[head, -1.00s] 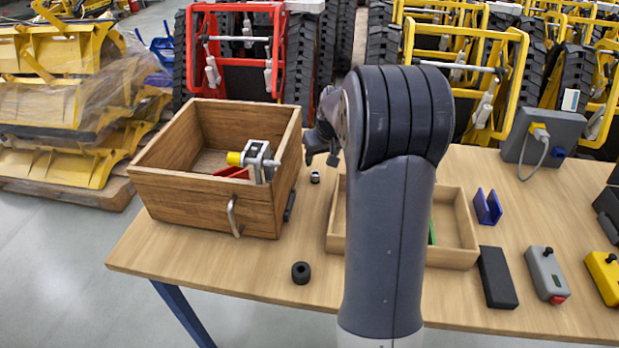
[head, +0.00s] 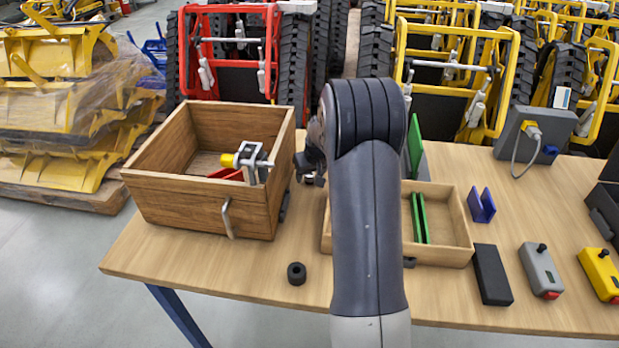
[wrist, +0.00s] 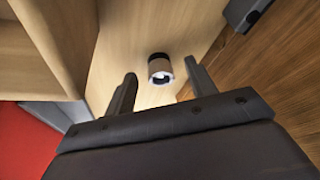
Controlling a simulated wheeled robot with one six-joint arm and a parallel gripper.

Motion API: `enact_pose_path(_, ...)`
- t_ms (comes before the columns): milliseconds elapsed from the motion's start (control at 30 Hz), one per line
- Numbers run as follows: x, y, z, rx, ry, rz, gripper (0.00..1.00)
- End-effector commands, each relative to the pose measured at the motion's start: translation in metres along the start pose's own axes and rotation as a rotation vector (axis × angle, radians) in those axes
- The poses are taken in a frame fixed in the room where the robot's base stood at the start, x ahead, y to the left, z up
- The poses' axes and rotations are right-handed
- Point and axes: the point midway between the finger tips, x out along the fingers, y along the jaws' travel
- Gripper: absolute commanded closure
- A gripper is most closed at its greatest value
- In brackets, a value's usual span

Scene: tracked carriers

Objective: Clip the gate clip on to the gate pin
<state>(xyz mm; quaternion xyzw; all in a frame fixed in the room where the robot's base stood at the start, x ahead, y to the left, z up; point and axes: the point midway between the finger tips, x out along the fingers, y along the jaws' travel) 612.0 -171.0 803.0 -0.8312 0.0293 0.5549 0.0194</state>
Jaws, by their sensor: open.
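My gripper (head: 310,169) is low over the table, just right of the wooden box. In the wrist view my gripper (wrist: 160,70) is open, with a finger either side of a small short cylinder (wrist: 160,70). The cylinder has a dark band and a pale end and stands on the table, apart from the fingers. In the head view it is mostly hidden by my gripper. A black ring-like piece (head: 297,273) lies nearer the table's front edge. I cannot tell for sure which piece is the gate clip or the gate pin.
The wooden box (head: 180,200) holds a grey metal clamp with a yellow part (head: 252,162) and something red. A shallow tray (head: 455,255) with green strips (head: 418,218) lies right of my arm. A blue holder (head: 481,205) and a black block (head: 493,275) stand farther right.

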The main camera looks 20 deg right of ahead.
Motion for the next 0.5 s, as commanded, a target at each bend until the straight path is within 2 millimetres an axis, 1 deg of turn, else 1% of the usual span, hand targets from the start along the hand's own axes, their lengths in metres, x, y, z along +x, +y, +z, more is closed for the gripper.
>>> enact_pose_path(67,-0.0002,0.0000,0.0001,0.000,0.000,0.000,0.48)
enact_pose_path(500,-0.0004,0.0001,0.0003,0.000,-0.001,0.000,0.84)
